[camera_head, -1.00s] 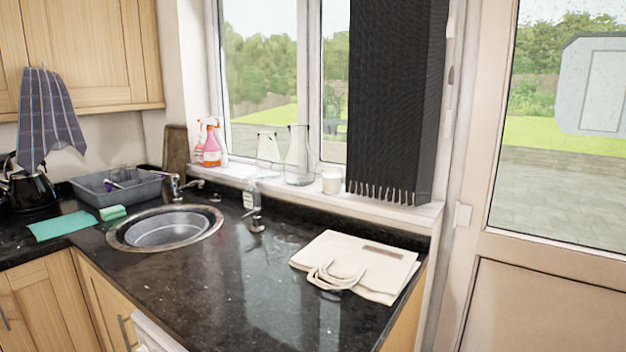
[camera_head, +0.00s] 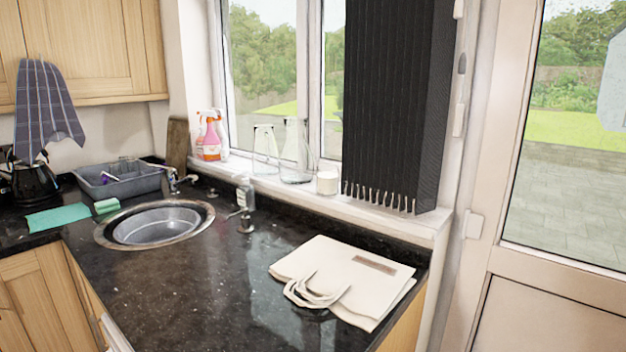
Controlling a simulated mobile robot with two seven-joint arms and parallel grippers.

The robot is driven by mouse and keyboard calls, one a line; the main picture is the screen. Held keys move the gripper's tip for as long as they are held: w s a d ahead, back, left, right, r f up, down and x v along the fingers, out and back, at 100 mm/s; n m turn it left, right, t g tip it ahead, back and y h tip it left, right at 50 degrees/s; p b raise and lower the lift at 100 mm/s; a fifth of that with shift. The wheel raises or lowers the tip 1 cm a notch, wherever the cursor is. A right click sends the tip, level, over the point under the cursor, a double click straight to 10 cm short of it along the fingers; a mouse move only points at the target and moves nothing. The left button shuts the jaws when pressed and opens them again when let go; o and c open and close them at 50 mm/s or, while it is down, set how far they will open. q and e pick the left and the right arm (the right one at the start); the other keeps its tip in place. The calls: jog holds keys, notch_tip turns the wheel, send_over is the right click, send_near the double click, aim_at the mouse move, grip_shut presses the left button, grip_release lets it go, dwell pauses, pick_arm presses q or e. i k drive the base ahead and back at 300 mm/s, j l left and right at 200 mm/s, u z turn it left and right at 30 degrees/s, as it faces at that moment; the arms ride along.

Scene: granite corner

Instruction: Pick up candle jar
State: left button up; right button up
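The candle jar (camera_head: 327,181) is a small, pale, whitish jar. It stands upright on the white window sill (camera_head: 310,196), right of a clear glass flask (camera_head: 297,160) and left of the dark hanging blind (camera_head: 392,110). Nothing hides it. Neither of my grippers shows in the head view.
The black granite counter (camera_head: 200,285) lies below the sill. A folded cream tote bag (camera_head: 345,278) lies on its right end. A soap bottle (camera_head: 246,199), a tap (camera_head: 172,184) and a round sink (camera_head: 157,226) are to the left. The counter's middle is clear.

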aim_at(327, 175)
jog(key=i+l+u, duration=0.15)
jog(key=l+u, duration=0.35)
jog(key=l, duration=0.3)
jog(key=l+u, duration=0.45)
jog(key=l, duration=0.35)
jog(key=k+l+u, duration=0.1)
jog(key=l+u, duration=0.4)
jog(key=l, duration=0.3)
